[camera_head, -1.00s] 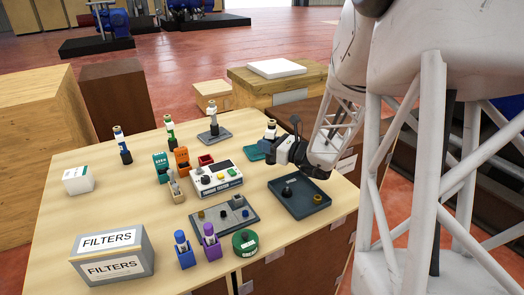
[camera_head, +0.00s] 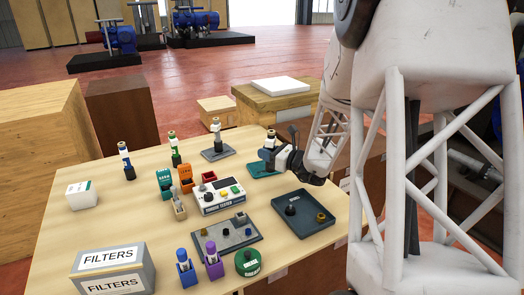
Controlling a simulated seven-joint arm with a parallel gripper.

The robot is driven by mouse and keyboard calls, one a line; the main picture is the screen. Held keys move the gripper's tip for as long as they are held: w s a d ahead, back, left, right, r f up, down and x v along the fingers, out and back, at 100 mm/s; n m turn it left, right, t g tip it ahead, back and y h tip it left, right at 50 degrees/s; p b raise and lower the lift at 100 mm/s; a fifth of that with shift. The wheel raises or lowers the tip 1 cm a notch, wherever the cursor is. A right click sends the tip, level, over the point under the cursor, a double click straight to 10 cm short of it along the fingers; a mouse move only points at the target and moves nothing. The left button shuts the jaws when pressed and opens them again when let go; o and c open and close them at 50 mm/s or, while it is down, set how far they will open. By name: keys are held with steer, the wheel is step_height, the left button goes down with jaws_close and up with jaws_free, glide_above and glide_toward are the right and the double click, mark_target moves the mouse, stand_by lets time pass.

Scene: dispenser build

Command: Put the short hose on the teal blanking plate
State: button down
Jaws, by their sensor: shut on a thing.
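My gripper (camera_head: 275,157) is at the right rear of the table, shut on a short upright piece with a pale body and dark top, which I take to be the short hose (camera_head: 270,140). Its lower part is hidden by the gripper. The teal blanking plate (camera_head: 258,171) lies flat on the table just below and beside the gripper, which partly covers it. The hose is over or just behind the plate; I cannot tell whether they touch.
A dark tray (camera_head: 318,228) with small parts lies in front of the gripper. A white tester (camera_head: 222,203) stands to its left. A grey plate (camera_head: 224,153) bearing an upright piece is behind left. A FILTERS box (camera_head: 105,277) is front left.

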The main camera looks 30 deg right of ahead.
steer(key=w+d, duration=0.3)
steer(key=w, duration=0.6)
steer(key=shift+f, duration=0.4)
steer(key=shift+f, duration=1.8)
steer(key=shift+f, duration=0.15)
steer(key=c, duration=0.9)
jaws_free()
steer(key=shift+s+d, duration=0.15)
steer(key=shift+v, duration=5.85)
